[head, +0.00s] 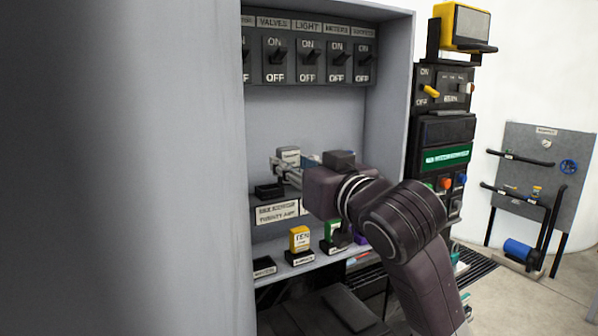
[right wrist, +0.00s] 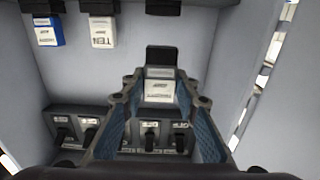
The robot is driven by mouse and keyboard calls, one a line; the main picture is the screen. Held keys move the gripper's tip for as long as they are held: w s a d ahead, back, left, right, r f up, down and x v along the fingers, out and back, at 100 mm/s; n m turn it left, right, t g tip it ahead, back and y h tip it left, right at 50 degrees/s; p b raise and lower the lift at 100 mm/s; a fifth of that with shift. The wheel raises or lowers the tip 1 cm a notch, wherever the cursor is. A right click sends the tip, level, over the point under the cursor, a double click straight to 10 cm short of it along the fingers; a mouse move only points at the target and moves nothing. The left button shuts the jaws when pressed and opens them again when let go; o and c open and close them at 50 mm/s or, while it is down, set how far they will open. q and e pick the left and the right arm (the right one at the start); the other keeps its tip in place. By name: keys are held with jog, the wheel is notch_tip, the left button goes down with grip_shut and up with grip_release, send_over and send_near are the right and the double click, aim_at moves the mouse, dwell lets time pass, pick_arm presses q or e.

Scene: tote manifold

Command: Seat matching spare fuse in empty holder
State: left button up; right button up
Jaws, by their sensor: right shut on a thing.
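A pale grey-white fuse (head: 289,154) is between the fingers of my right gripper (head: 284,168), inside the open cabinet. In the right wrist view the pale labelled fuse (right wrist: 159,88) sits between the blue-padded fingers of my right gripper (right wrist: 157,100), with a black block beyond it. A low black holder (head: 268,190) is below and left of the fuse, above a "TWENTY AMP" label (head: 277,212). I cannot tell whether the fuse touches a holder. On the lower shelf stand a yellow fuse (head: 300,238) and a green fuse (head: 333,232). My left gripper is not in view.
An empty black base (head: 264,267) is left of the yellow fuse. A row of switches (head: 308,58) spans the cabinet's upper part. The cabinet's right wall (head: 392,100) is close to my right arm. A blue-labelled fuse (right wrist: 47,31) and a "TEN" fuse (right wrist: 103,32) show in the right wrist view.

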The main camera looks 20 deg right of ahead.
jog(key=shift+w+a, duration=0.2)
jog(key=shift+w, duration=0.6)
jog(key=w, duration=0.2)
send_over(269, 192)
jog(key=shift+w+d, duration=0.4)
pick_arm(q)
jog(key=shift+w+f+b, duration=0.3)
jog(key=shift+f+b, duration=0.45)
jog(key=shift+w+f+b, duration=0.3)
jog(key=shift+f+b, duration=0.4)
pick_arm(e)
jog(key=shift+f, duration=2.25)
jog(key=shift+s, duration=0.1)
jog(key=o, duration=1.2)
jog(key=shift+o, duration=0.2)
